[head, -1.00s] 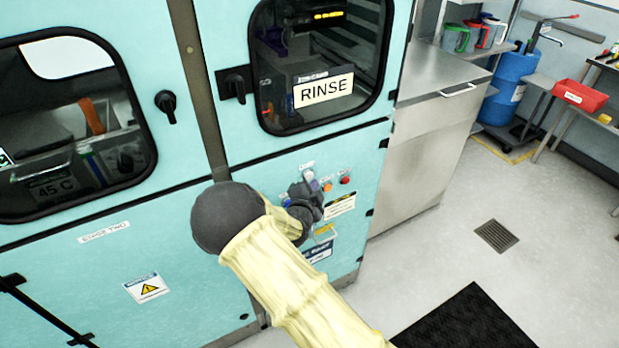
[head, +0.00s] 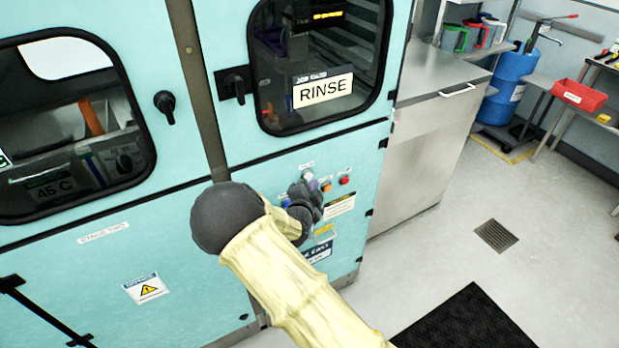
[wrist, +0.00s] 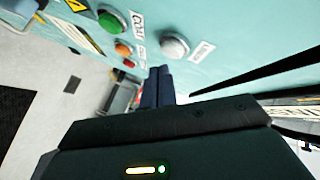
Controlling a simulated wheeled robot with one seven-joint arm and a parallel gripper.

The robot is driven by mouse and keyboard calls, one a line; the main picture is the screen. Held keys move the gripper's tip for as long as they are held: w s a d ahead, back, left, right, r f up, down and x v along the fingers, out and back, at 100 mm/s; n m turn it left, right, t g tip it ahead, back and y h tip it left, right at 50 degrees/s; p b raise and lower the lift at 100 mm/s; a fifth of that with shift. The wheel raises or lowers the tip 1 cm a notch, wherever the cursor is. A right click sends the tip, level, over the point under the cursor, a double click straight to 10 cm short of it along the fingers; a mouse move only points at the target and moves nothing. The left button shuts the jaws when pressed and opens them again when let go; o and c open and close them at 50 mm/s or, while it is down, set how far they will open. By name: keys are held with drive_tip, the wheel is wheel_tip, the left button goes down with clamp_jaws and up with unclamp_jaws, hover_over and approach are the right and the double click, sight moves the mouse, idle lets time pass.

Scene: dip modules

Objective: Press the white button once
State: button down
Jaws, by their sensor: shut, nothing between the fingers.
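The white button (wrist: 174,46) is a round pale cap in a grey ring on the turquoise machine front, beside a small white label. In the head view the white button (head: 308,174) is at the top of the control group, under its label. My gripper (head: 309,190) is just below it in that view and hides part of the panel. In the wrist view my gripper (wrist: 159,71) has its dark fingers together and empty, their tips close beside the white button. I cannot see contact, and the cap shows no clear sign of being pressed.
A green button (wrist: 110,20), an orange button (wrist: 122,50) and a red button (wrist: 128,63) sit close by on the panel. A black door handle (head: 235,86) sticks out above left. Open floor (head: 440,255) lies to the right.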

drive_tip(key=shift+w+a, duration=0.1)
drive_tip(key=shift+w, duration=0.05)
drive_tip(key=shift+w+a+b, duration=0.1)
drive_tip(key=shift+w+b, duration=0.1)
drive_tip(key=shift+b, duration=0.1)
drive_tip(key=shift+w+a, duration=0.3)
drive_tip(key=shift+w, duration=0.1)
idle(1.0)
drive_tip(key=shift+s+b, duration=0.1)
drive_tip(key=shift+b, duration=0.2)
drive_tip(key=shift+s+d, duration=0.5)
drive_tip(key=shift+s, duration=0.15)
drive_tip(key=s+d, duration=0.1)
drive_tip(key=s+d+b, duration=0.1)
drive_tip(key=s+b, duration=0.1)
drive_tip(key=s, duration=0.1)
drive_tip(key=shift+s+d, duration=0.1)
drive_tip(key=shift+d, duration=0.3)
drive_tip(key=shift+d, duration=0.1)
idle(0.6)
